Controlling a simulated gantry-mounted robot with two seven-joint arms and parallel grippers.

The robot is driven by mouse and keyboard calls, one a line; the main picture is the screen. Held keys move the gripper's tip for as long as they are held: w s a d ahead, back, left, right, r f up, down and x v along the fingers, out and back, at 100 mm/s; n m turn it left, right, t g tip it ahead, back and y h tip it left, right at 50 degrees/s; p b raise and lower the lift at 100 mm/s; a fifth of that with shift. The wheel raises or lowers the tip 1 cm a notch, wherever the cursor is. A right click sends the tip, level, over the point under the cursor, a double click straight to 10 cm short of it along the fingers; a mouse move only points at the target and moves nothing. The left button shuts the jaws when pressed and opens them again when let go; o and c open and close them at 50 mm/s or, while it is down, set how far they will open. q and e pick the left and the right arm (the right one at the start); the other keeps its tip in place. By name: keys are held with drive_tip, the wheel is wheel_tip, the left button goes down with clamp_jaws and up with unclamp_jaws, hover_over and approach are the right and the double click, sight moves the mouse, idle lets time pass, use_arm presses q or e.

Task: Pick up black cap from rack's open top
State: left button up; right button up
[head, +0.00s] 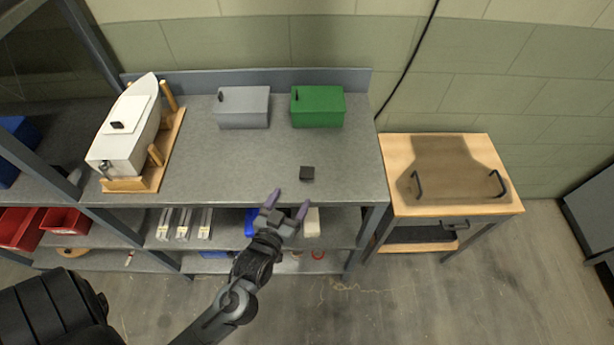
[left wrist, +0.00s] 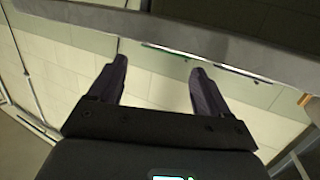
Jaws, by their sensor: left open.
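The black cap (head: 307,173) is a small dark block lying on the grey open top (head: 235,172) of the rack, near its front edge and right of the middle. My left gripper (head: 289,201) is in front of the rack's front edge, a little nearer and to the left of the cap in the head view. Its two purple-grey fingers are apart with nothing between them. In the left wrist view the open fingers (left wrist: 158,66) point toward a grey edge and the pale wall; I cannot make out the cap there. My right gripper is in neither view.
A grey box (head: 243,108) and a green box (head: 318,107) stand at the back of the top. A white boat model (head: 125,135) on a wooden cradle fills the left end. A wooden side table (head: 460,202) stands right. The top around the cap is clear.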

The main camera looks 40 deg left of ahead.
sight(306, 173)
use_arm(q)
drive_tip(key=shift+r+x, duration=0.15)
drive_tip(key=shift+x, duration=2.1)
drive_tip(key=shift+r+x, duration=0.15)
drive_tip(key=shift+x, duration=2.05)
drive_tip(key=shift+w+d, duration=0.15)
drive_tip(key=c, duration=1.2)
drive_tip(key=shift+r, duration=0.15)
